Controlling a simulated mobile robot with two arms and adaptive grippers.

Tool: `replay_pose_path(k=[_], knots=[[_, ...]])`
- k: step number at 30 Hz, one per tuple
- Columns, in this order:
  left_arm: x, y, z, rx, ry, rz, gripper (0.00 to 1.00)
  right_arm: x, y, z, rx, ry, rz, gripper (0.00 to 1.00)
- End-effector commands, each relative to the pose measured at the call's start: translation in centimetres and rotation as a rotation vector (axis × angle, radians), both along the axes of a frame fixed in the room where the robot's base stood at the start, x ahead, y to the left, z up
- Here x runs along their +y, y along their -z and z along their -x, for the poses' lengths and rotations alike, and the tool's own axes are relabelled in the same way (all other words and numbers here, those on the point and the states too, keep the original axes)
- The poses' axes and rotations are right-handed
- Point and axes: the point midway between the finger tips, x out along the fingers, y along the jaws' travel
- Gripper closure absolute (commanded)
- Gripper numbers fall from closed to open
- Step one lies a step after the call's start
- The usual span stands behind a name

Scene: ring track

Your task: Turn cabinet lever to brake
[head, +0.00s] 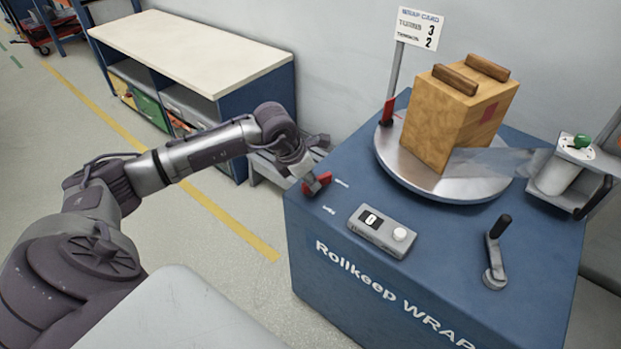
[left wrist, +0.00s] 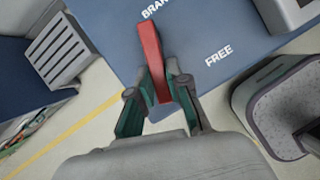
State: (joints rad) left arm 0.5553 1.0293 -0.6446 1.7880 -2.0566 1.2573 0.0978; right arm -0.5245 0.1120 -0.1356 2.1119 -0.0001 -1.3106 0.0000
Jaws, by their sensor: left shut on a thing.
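The red lever (head: 318,183) sits at the near left edge of the blue cabinet's top (head: 440,225). My left gripper (head: 306,176) is at this lever. In the left wrist view the red lever (left wrist: 151,55) lies between the fingers of my left gripper (left wrist: 158,98), which is shut on it. The lever's far end is beside the white "BRAKE" lettering (left wrist: 153,9), partly cut off by the frame. The "FREE" lettering (left wrist: 218,57) is to the right, apart from the lever. My right gripper is not in view.
A counter box (head: 382,230) and a black-handled crank (head: 496,252) are in front. A film roll post (head: 560,172) stands right. A workbench (head: 190,50) is behind my left arm.

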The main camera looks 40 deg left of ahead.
Motion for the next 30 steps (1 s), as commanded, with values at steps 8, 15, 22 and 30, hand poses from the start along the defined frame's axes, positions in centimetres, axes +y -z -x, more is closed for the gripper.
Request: replay_pose_path(k=[8, 15, 22, 30], knots=[[0.03, -0.05, -0.04, 0.0, -0.204, -0.001, 1.0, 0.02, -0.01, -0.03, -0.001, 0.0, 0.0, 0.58], [0.04, -0.06, -0.04, 0.0, -0.31, 0.0, 1.0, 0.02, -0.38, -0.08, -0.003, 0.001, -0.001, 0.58], [0.05, -0.07, -0.03, 0.001, -0.35, 0.0, 1.0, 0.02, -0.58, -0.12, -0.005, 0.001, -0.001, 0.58], [0.06, -0.06, -0.04, 0.001, -0.357, 0.001, 1.0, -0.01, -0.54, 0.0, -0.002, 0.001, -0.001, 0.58]])
